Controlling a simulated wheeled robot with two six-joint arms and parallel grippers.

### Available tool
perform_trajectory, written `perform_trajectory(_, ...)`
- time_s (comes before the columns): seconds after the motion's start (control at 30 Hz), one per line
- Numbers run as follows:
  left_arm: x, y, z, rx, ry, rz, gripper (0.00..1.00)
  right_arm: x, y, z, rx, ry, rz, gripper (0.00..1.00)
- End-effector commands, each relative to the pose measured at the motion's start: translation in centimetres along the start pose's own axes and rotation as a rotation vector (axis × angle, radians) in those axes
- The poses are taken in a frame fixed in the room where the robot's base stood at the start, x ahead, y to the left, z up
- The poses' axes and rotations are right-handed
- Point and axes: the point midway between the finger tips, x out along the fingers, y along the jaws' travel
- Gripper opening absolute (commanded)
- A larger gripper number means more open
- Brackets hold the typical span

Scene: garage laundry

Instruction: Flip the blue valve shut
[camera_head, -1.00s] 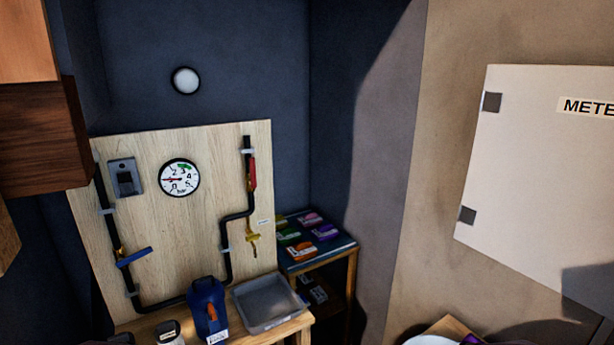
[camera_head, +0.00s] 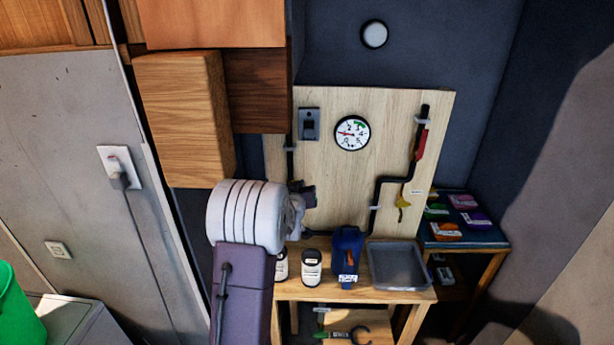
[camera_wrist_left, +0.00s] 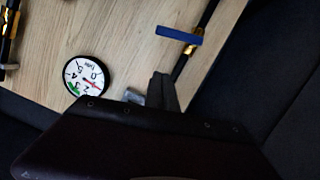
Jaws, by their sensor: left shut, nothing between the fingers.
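The blue valve handle (camera_wrist_left: 180,36) shows in the left wrist view, lying across a black pipe (camera_wrist_left: 211,10) at a brass fitting. In the head view it is hidden behind my left arm. My left gripper (camera_head: 304,195) is in front of the left side of the wooden board (camera_head: 390,105). Its fingers (camera_wrist_left: 163,90) are shut and empty. In the wrist view they appear below the blue handle, with a visible gap between them. My right gripper is not in view.
The board carries a pressure gauge (camera_head: 352,133), a red handle (camera_head: 420,144) and a yellow valve (camera_head: 403,202). Below stand a blue container (camera_head: 347,250), white-labelled jars (camera_head: 312,268) and a grey tray (camera_head: 371,266). Wooden cabinets (camera_head: 180,120) hang at left.

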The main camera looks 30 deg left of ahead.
Motion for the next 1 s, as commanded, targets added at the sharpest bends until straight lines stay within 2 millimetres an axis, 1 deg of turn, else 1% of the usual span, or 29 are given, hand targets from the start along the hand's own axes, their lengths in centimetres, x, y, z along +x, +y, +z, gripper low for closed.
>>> perform_trajectory(0.03,0.0,-0.3,-0.2,-0.001,0.002,-0.005,0.00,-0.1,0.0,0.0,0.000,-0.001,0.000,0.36)
perform_trajectory(0.17,0.3,-0.2,0.0,0.000,0.001,-0.004,0.00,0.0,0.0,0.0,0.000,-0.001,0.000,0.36)
perform_trajectory(0.27,1.6,-0.2,-0.1,0.000,-0.001,-0.004,0.00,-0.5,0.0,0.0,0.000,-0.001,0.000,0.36)
perform_trajectory(0.6,8.8,-0.1,-0.2,0.001,0.000,-0.003,0.00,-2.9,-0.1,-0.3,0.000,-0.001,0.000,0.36)
perform_trajectory(0.67,10.0,-0.1,-0.1,0.001,-0.002,-0.003,0.00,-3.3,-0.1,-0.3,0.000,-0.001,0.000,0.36)
perform_trajectory(0.7,10.2,-0.1,0.8,0.001,-0.007,-0.003,0.00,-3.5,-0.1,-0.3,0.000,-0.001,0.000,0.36)
perform_trajectory(0.8,10.5,-0.2,2.3,0.000,-0.004,-0.004,0.00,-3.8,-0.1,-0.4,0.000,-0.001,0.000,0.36)
perform_trajectory(0.9,10.8,-0.2,3.3,0.001,-0.003,-0.003,0.00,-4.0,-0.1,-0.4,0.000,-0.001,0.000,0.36)
perform_trajectory(1.0,10.9,-0.2,3.8,0.002,-0.001,-0.003,0.00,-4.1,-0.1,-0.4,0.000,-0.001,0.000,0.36)
